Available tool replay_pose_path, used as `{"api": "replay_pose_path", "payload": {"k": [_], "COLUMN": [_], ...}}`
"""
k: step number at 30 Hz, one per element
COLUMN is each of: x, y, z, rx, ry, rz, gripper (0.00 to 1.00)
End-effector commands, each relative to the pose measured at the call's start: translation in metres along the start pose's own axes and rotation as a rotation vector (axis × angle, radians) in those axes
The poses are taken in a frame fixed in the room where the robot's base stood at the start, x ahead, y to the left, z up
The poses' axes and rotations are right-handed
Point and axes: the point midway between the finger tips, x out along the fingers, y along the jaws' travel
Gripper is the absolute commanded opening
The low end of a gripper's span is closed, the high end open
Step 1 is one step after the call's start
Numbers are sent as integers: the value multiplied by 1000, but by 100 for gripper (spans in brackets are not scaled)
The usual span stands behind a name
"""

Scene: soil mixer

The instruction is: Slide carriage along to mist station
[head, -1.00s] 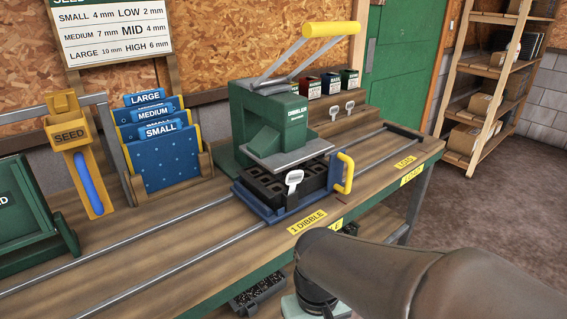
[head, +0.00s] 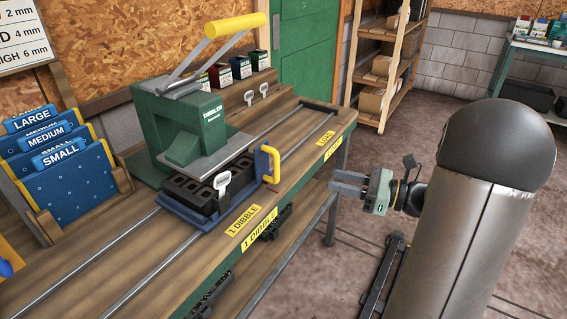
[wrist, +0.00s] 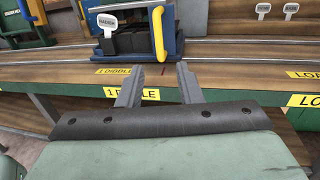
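The carriage (head: 183,214) is a blue tray on two rails (head: 145,275), at the "1 DIBBLE" label (head: 244,221). It holds a black cell tray (head: 190,191) with a white tag and has a yellow upright handle (head: 268,164) on its front right side. My gripper (head: 335,184) is off the bench's front edge, right of the handle and apart from it. In the wrist view my gripper (wrist: 158,85) has its fingers spread and empty, with the yellow handle (wrist: 158,34) beyond them. The mist station is not identifiable in view.
The green dibbler press (head: 190,120) stands over the carriage's rear, its yellow lever raised. Blue seed plates (head: 70,175) stand at left. A "LOAD" label (head: 326,136) marks the rails' far end. Open floor (head: 350,235) lies before the bench; wooden shelves (head: 388,60) stand behind.

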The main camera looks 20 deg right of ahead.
Motion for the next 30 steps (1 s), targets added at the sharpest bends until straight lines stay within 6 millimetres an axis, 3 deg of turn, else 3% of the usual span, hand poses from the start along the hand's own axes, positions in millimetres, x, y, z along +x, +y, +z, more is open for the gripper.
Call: {"api": "replay_pose_path", "payload": {"k": [18, 24, 30], "x": [129, 155, 164], "y": [3, 2, 2], "z": [-1, -1, -1], "rx": [-2, -2, -2], "ry": [3, 4, 3], "rz": [8, 6, 4], "gripper": [32, 32, 32]}}
